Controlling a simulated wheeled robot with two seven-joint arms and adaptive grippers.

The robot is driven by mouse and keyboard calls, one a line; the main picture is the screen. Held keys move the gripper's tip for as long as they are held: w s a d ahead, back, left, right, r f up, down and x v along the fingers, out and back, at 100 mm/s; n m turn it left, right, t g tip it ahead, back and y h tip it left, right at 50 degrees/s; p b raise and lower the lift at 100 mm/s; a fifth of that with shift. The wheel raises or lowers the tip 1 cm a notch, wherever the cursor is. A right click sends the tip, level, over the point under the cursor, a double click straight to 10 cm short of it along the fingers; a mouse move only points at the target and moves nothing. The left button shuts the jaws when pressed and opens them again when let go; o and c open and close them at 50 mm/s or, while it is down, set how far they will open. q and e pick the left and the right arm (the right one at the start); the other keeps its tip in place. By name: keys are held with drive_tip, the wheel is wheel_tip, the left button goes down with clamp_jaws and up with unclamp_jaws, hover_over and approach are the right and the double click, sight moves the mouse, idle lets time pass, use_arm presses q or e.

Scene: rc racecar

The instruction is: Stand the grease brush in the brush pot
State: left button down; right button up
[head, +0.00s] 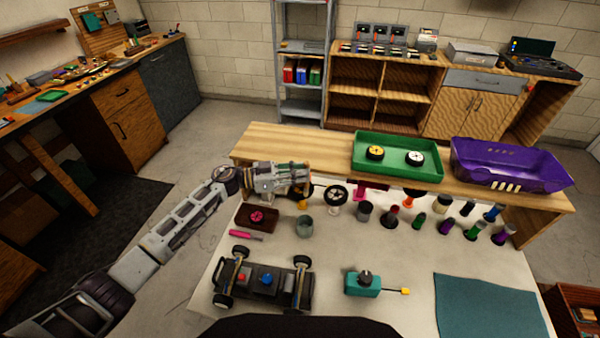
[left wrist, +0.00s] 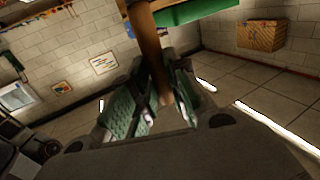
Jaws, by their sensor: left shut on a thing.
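My left gripper (head: 305,181) is over the near edge of the raised wooden shelf, at the back left of the white table. In the left wrist view its green-padded fingers (left wrist: 160,88) are shut on a brown, wooden-looking handle (left wrist: 149,45), which I take to be the grease brush. The brush head cannot be made out. A grey open cup (head: 304,228), which looks like the brush pot, stands upright on the table below and in front of the gripper, apart from it. My right gripper is not in view.
A dark tray with a pink wheel (head: 257,217) and a pink-handled tool (head: 246,235) lie left of the cup. The car chassis (head: 264,280) and a teal device (head: 365,284) are nearer. Several small holders line the shelf's front. A green tray (head: 397,171) stands on the shelf.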

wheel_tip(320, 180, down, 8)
drive_tip(key=b, duration=0.7)
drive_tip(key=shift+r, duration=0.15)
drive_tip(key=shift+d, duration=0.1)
idle(0.4)
